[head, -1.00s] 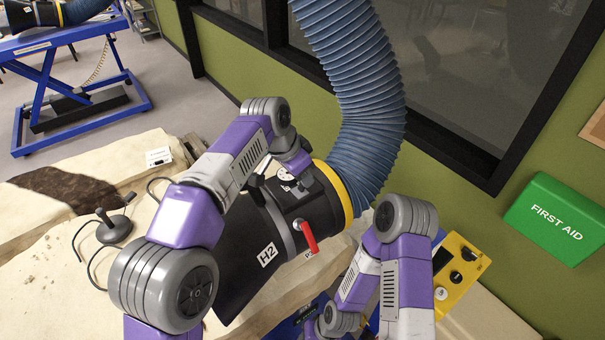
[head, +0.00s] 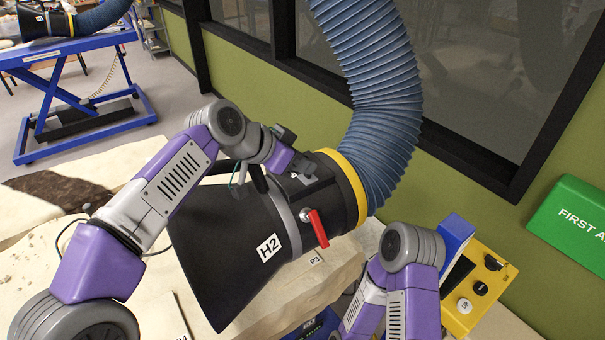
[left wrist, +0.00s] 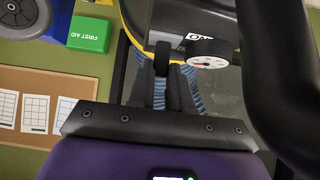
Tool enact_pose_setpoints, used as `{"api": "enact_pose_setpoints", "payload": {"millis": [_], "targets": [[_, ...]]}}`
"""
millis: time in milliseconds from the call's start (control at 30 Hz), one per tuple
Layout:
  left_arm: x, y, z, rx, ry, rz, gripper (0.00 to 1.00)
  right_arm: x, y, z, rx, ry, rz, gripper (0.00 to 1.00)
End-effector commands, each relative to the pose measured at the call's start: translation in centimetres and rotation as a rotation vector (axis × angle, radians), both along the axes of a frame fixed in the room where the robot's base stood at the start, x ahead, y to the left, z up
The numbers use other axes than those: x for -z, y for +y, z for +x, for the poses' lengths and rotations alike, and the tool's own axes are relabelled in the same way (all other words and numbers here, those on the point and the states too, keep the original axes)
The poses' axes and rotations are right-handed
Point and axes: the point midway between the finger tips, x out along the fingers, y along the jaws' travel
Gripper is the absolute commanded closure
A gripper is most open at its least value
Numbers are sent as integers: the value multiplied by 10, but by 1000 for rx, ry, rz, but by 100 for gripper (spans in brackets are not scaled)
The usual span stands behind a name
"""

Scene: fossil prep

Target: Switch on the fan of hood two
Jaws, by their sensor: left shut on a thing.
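Hood two (head: 205,250), a black flared hood labelled H2, has a yellow collar and a blue ribbed hose. It hangs over the pale stone block. A red lever (head: 317,228) sticks out from its side. My left gripper (head: 262,172) is at the hood's top, shut on what looks like its black handle; the arm partly hides the grip. In the left wrist view a dark upright piece (left wrist: 162,58) stands beside a round white gauge (left wrist: 208,61). A yellow control box (head: 482,283) has black knobs and a white button. My right arm stands left of it; its gripper is out of view.
The pale stone block (head: 262,310) fills the foreground, with a P3 tag near the hood. The blue ribbed hose (head: 375,85) rises by the dark window. A green first-aid box (head: 572,220) is on the wall. A blue lift table (head: 75,48) stands far left.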

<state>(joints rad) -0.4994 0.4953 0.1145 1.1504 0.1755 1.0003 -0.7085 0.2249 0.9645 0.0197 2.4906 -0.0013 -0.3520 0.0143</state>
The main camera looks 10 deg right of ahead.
Motion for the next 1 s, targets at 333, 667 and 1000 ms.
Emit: {"api": "enact_pose_setpoints", "payload": {"millis": [333,667,1000], "targets": [[-4,0,-1,-1,-20,-39,100,9,0,0,0,0,0,57],[-3,1,-1,0,-18,-36,70,9,0,0,0,0,0,57],[-15,15,-6,-3,-19,-35,70,7,0,0,0,0,0,57]]}}
